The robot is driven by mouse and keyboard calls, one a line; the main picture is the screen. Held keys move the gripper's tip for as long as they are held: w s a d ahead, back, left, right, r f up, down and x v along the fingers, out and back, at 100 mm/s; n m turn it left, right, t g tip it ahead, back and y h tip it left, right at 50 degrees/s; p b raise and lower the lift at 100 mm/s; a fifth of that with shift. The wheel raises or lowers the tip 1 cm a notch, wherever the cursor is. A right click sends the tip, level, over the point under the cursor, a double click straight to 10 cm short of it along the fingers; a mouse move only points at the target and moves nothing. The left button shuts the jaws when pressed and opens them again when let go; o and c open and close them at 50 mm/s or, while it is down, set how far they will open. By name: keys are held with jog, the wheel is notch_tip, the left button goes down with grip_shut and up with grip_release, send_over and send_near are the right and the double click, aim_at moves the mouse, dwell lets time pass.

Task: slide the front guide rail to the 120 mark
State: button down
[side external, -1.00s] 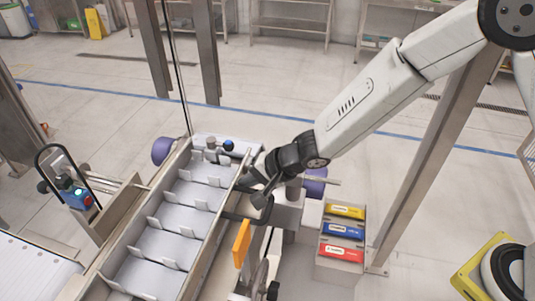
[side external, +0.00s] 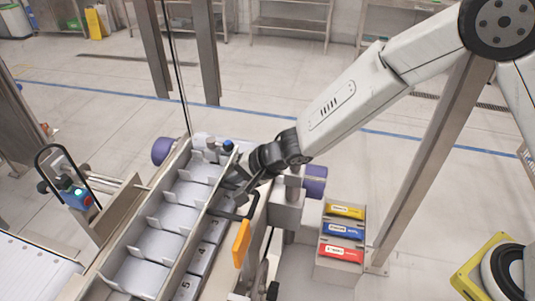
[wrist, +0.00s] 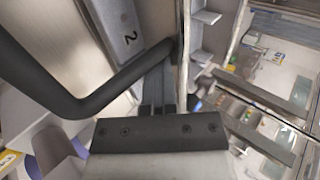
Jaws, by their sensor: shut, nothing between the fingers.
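The front guide rail (side external: 186,251) is a long thin metal wall along the near side of the pocketed conveyor in the side view. A black bent handle (side external: 243,212) joins it; the handle (wrist: 82,103) crosses the left of the wrist view, and the rail's edge (wrist: 183,50) runs up the middle. My gripper (side external: 230,188) is shut and empty, low beside the rail near the handle. In the wrist view my fingers (wrist: 160,92) point at the corner where handle and rail meet; I cannot tell whether they touch. No 120 mark is legible.
Numbered plates (side external: 202,257) lie between the rail and the front frame. An orange lever (side external: 241,243) stands below the handle. Conveyor pockets (side external: 165,245) lie left of the rail. A rack of coloured boxes (side external: 343,228) stands to the right.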

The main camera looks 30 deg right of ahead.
jog(key=shift+s+d, duration=0.3)
jog(key=shift+s, duration=0.15)
jog(key=shift+s+d, duration=1)
jog(key=shift+d, duration=0.1)
jog(key=v, duration=1)
